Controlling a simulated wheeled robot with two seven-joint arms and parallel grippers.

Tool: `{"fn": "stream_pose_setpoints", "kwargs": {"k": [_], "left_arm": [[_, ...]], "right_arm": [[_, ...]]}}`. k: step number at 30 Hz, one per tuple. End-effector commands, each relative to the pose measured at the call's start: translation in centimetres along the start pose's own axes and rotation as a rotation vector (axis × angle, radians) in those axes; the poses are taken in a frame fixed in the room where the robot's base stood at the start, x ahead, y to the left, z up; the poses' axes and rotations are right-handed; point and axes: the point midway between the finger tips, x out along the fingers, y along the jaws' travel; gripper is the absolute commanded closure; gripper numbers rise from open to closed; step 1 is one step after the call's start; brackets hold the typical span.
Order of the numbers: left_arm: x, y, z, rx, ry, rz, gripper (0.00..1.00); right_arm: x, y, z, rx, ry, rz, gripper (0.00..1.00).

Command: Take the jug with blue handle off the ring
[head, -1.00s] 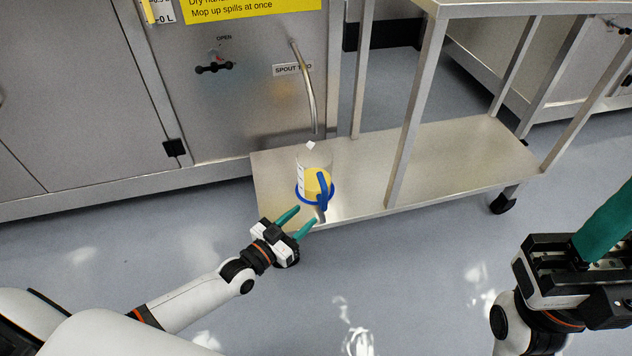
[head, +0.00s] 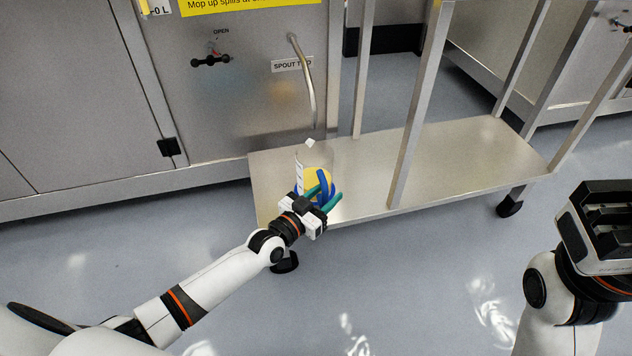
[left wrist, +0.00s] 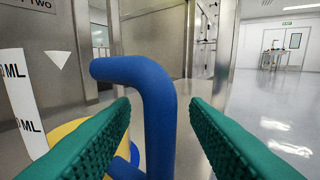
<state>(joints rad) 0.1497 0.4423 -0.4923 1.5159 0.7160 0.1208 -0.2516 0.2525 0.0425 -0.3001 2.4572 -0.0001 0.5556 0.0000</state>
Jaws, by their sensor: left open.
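The clear jug (head: 316,160) stands upright at the left end of the low metal shelf, with yellow inside and a white scale strip. Its blue handle (head: 323,180) faces me; it also shows in the left wrist view (left wrist: 158,110). A blue ring (head: 332,190) goes around the jug's lower part, mostly hidden by my gripper. My left gripper (head: 328,195) is open with green fingers. In the left wrist view the handle stands between the two fingers, with gaps visible on both sides. My right gripper (head: 605,225) is at the right edge; its fingers are not visible.
A curved metal spout (head: 308,85) hangs from the vessel panel behind and above the jug. An upright shelf post (head: 420,105) stands to the right. The shelf (head: 460,165) is bare right of the jug.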

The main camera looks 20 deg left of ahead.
Motion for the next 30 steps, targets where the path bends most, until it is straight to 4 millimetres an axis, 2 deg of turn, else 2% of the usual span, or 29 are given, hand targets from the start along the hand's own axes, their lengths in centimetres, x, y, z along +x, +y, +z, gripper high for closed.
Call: {"fn": "stream_pose_setpoints", "kwargs": {"k": [2,9,22,25,27,30], "left_arm": [[0.0,0.0,0.0,0.0,0.0,0.0,0.62],[0.0,0.0,0.0,0.0,-0.001,0.0,1.0],[0.0,0.0,0.6,0.0,-0.003,0.0,1.0],[0.0,0.0,1.5,0.0,-0.004,0.0,1.0],[0.0,0.0,2.4,0.0,-0.005,0.0,1.0],[0.0,0.0,4.2,0.0,-0.005,0.0,1.0]], "right_arm": [[0.0,0.0,0.0,0.0,0.0,0.0,0.64],[0.0,0.0,0.0,0.0,0.001,0.0,0.64],[0.3,0.0,0.0,0.001,-0.002,0.0,0.64],[0.6,-0.1,0.0,0.002,0.0,-0.005,0.64],[-0.4,-0.2,-0.5,0.005,0.042,-0.015,0.64],[-0.8,-0.4,-0.8,0.009,0.076,-0.027,0.64]]}}
